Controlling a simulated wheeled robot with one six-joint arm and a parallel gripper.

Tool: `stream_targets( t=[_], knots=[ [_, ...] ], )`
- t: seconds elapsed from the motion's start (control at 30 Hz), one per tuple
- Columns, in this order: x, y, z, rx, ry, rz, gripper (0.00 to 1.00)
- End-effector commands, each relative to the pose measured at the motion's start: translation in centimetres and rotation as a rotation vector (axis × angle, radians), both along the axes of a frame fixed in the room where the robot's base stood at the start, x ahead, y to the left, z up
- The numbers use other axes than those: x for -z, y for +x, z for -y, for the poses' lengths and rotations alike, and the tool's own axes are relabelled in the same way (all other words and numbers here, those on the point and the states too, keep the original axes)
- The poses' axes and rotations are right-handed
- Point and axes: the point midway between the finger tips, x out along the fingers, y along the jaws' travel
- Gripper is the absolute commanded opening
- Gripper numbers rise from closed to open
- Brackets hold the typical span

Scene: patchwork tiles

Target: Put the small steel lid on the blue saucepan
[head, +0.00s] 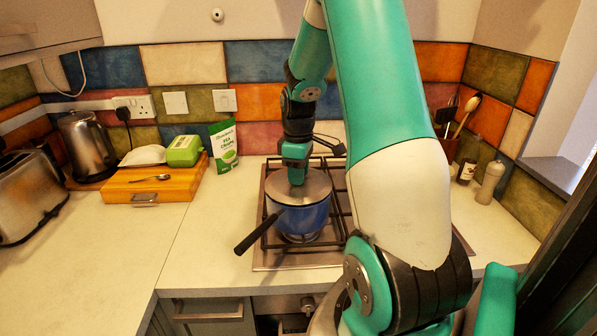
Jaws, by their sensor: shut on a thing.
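The blue saucepan (305,221) stands on the hob with its black handle (259,232) pointing to the front left. The small steel lid (317,190) is at the top of the saucepan and covers its mouth in this view. My gripper (296,180) points down over the lid and is shut on it near the middle. The fingertips and the lid's knob are mostly hidden. I cannot tell whether the lid rests fully on the rim.
The hob (262,262) has black pan supports. A wooden box (150,184) with a spoon (152,178), a green snack pouch (224,146), a kettle (85,146) and a toaster (27,195) stand left. A pepper mill (490,183) and utensils stand right. The left counter front is clear.

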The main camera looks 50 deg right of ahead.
Motion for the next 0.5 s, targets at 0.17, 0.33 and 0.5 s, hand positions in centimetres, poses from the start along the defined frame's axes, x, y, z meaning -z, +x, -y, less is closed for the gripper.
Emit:
stream_targets(
  t=[0.17, 0.33, 0.5],
  knots=[
    [-0.01, 0.01, 0.01, 0.000, 0.000, 0.000, 0.06],
    [0.12, 0.00, 0.01, 0.000, 0.000, 0.000, 0.06],
    [0.46, 0.00, 0.00, 0.000, 0.000, 0.000, 0.06]
  ],
)
